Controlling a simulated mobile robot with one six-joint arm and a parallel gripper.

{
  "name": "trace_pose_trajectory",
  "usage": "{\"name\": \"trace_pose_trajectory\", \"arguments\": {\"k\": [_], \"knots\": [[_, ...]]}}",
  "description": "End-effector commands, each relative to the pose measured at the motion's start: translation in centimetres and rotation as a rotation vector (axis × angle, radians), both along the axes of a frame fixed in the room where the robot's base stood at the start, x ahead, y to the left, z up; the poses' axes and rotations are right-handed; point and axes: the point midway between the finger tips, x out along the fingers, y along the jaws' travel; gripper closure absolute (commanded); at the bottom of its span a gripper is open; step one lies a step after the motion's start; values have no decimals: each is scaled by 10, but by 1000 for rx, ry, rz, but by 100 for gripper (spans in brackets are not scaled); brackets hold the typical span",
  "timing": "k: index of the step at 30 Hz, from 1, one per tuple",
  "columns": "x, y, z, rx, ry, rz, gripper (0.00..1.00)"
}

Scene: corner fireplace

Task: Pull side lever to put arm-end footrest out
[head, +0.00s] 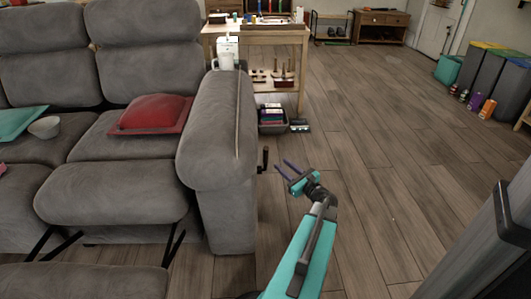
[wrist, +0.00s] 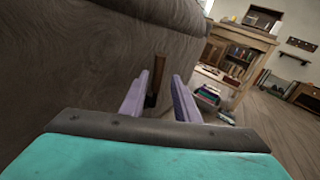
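The grey sofa (head: 215,150) fills the left of the head view, its armrest facing my arm. The dark side lever (head: 264,158) stands upright beside the armrest's outer side. The lever (wrist: 153,85) appears between my two finger lines in the wrist view, nearer the left finger; contact cannot be told. My gripper (head: 283,166) is open, just right of the lever in the head view, and its purple fingers also show in the wrist view (wrist: 160,80). At the arm end, a padded footrest panel (head: 110,200) stands forward of the seat on black struts, with another panel (head: 85,282) lower in front.
A red cushion (head: 152,115) and a bowl (head: 44,127) lie on the seats. A wooden shelf table (head: 290,70) and a dark crate (head: 272,121) stand beyond the armrest. Bins (head: 487,72) line the right wall. Open wooden floor (head: 370,130) lies right of my gripper.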

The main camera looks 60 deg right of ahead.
Motion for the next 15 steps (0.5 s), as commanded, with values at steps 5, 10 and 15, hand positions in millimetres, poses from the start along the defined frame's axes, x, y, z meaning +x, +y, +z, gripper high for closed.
{"name": "trace_pose_trajectory", "arguments": {"k": [5,10,15], "knots": [[18,-7,-2,0,0,1,72],[40,-16,-3,-1,0,2,72],[63,-25,-3,-1,0,2,72]]}}
